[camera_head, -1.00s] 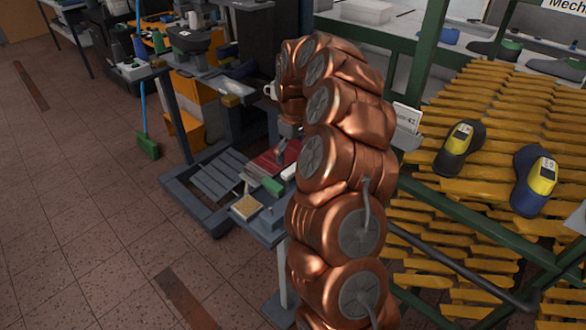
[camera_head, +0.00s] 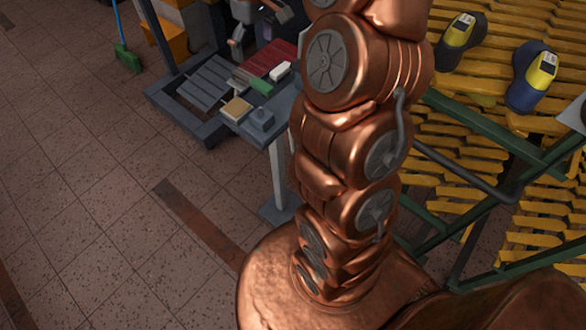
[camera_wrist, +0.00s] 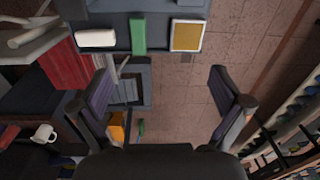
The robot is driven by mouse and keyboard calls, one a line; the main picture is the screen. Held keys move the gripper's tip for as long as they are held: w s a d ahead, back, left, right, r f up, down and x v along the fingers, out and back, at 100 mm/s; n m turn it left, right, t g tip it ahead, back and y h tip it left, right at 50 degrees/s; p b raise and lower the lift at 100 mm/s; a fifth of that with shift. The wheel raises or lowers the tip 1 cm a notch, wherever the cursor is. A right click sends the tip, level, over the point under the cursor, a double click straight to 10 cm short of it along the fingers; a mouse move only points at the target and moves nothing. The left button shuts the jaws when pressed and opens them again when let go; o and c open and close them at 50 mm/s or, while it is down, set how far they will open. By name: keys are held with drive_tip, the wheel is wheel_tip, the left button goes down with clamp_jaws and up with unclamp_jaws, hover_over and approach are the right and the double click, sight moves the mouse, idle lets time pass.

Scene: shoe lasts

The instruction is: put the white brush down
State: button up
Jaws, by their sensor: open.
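The white brush (camera_wrist: 96,38), a small white block with rounded ends, lies on a small grey table beside a green block (camera_wrist: 138,35). It also shows in the head view (camera_head: 280,70), at the table's far right edge, partly beside my arm. My gripper (camera_wrist: 158,75) is open and empty, its two fingers spread wide. In the wrist view the brush is beyond the left fingertip, apart from it.
A green-framed rack with yellow slats (camera_head: 470,120) stands at the right. The floor at left is open.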

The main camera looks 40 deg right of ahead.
drive_tip(key=s+a+r, duration=0.2)
drive_tip(key=s+a, duration=0.9)
drive_tip(key=s, duration=0.4)
drive_tip(key=s+a+f+m+g, duration=0.1)
drive_tip(key=s+f, duration=0.1)
drive_tip(key=s, duration=0.7)
drive_tip(key=s+a+f+m, duration=0.1)
drive_tip(key=s+f+m, duration=0.1)
drive_tip(key=s, duration=0.6)
drive_tip(key=shift+s+g+h, duration=0.3)
drive_tip(key=shift+s+g, duration=0.1)
drive_tip(key=shift+a+f, duration=0.1)
